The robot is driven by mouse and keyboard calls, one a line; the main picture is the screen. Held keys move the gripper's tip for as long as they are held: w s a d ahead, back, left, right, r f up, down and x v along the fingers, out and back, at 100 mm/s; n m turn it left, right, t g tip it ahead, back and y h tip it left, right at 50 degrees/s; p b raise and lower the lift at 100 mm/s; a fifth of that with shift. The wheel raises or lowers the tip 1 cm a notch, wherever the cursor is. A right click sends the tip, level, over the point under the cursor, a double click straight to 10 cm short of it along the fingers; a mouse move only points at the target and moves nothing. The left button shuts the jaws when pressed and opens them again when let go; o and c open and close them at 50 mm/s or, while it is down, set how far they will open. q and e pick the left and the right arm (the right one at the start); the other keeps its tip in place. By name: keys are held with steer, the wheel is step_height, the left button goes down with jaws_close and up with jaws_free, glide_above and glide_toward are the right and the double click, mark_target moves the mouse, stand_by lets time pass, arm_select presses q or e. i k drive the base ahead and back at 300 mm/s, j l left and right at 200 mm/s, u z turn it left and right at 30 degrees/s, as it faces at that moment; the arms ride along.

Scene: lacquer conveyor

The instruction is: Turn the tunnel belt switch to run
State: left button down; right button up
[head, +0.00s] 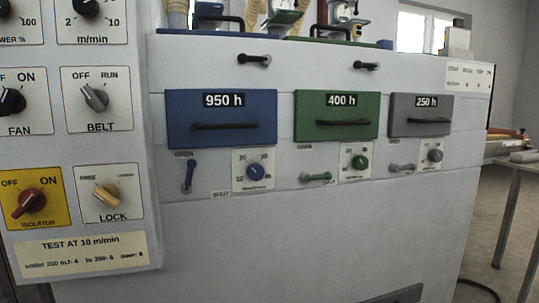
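The belt switch (96,97) is a grey rotary knob on a white plate marked OFF, RUN and BELT, on the control panel at the left of the head view. Its handle slants from upper left to lower right, with the upper end toward OFF. Neither of my grippers is in view, and nothing touches or covers the switch.
Around it are the black fan knob (11,102), a m/min dial (86,6), the red isolator knob (30,203) on a yellow plate and the lock knob (107,194). Blue (222,142), green (336,133) and grey (419,127) drawers with handles are to the right.

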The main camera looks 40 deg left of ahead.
mark_target(97, 100)
steer(key=u, duration=1.95)
